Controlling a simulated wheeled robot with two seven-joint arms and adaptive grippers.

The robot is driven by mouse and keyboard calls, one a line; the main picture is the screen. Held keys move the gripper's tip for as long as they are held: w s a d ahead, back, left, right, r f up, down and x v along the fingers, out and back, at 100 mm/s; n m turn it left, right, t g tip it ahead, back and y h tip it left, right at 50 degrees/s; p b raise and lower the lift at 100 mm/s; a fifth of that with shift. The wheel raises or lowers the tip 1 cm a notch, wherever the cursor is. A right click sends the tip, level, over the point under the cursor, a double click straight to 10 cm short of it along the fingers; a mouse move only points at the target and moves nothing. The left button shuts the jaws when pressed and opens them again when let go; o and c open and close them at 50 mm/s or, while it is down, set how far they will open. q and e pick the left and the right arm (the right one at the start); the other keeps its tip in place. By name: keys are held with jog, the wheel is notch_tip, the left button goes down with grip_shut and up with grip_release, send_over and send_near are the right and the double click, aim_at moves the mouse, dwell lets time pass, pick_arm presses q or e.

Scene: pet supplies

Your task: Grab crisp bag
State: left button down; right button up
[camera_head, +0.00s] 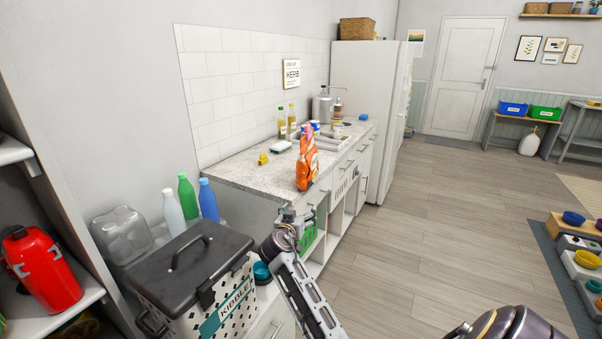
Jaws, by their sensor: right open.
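An orange crisp bag (306,163) stands upright near the front edge of the speckled counter (240,168). My right gripper (297,217) is below and slightly left of the bag in the picture, in front of the counter's cabinet. It is open and appears apart from the bag. It is small in view, so its exact distance from the bag is hard to tell. My left gripper is not in view.
A kibble bin (200,280) with a black lid stands at the lower left. Bottles (188,195) and a clear jar (121,235) are behind it. A yellow item (263,158) and a sink (320,138) are on the counter. Open floor (420,230) lies to the right.

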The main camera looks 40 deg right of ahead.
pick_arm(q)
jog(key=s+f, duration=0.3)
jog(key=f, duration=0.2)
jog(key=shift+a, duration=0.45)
pick_arm(e)
jog(key=w+d+r+m+h, duration=0.1)
jog(key=w+r+h, duration=0.1)
jog(key=w+r, duration=0.2)
notch_tip(320, 180, up, 3)
jog(key=shift+f+m+t, duration=0.1)
jog(key=shift+m+t, duration=0.2)
jog(key=shift+t, duration=0.1)
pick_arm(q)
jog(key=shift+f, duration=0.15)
pick_arm(e)
jog(key=shift+w+d, duration=0.1)
